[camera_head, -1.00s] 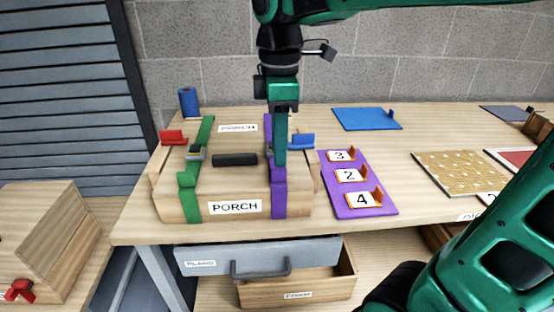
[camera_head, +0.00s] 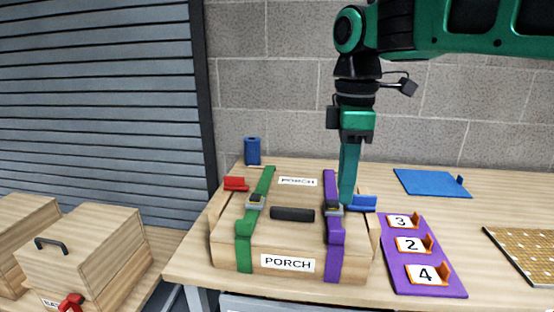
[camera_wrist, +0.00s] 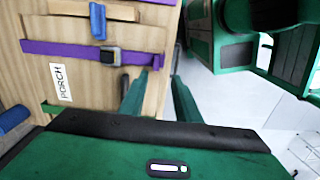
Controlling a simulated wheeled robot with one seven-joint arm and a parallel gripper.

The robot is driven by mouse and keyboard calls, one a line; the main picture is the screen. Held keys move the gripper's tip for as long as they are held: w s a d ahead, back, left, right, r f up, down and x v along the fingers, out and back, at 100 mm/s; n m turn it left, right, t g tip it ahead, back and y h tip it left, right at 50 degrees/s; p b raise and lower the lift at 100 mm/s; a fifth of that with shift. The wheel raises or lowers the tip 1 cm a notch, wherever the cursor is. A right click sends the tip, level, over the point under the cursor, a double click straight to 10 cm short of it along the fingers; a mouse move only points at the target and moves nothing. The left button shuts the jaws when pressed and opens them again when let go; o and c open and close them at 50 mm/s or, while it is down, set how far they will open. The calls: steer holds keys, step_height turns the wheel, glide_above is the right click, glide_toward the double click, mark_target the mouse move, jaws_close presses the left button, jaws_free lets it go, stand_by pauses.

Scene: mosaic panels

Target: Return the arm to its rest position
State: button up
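My gripper (camera_head: 348,198) points down above the right part of a wooden box labelled PORCH (camera_head: 287,263), near the box's purple strap (camera_head: 335,235) and a blue clip (camera_head: 362,202). In the head view its fingers overlap as one green bar. In the wrist view the fingers of my gripper (camera_wrist: 152,85) stand apart with nothing between them, so it is open and empty. The purple strap also shows in the wrist view (camera_wrist: 70,50), with its buckle closed on it. A green strap (camera_head: 244,245) crosses the box on the left.
A purple board (camera_head: 437,284) with number tiles lies right of the box. A blue mat (camera_head: 430,184) and a gold dotted panel (camera_head: 525,255) lie further right. Another wooden box (camera_head: 110,255) is at left. Air above the table looks clear.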

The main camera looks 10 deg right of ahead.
steer(key=s+d+f+m, duration=1.6)
steer(key=d+f+m, duration=0.2)
steer(key=d+m, duration=0.1)
steer(key=shift+s+d+f+m, duration=0.2)
steer(key=shift+d+f+m, duration=0.15)
steer(key=shift+m, duration=0.45)
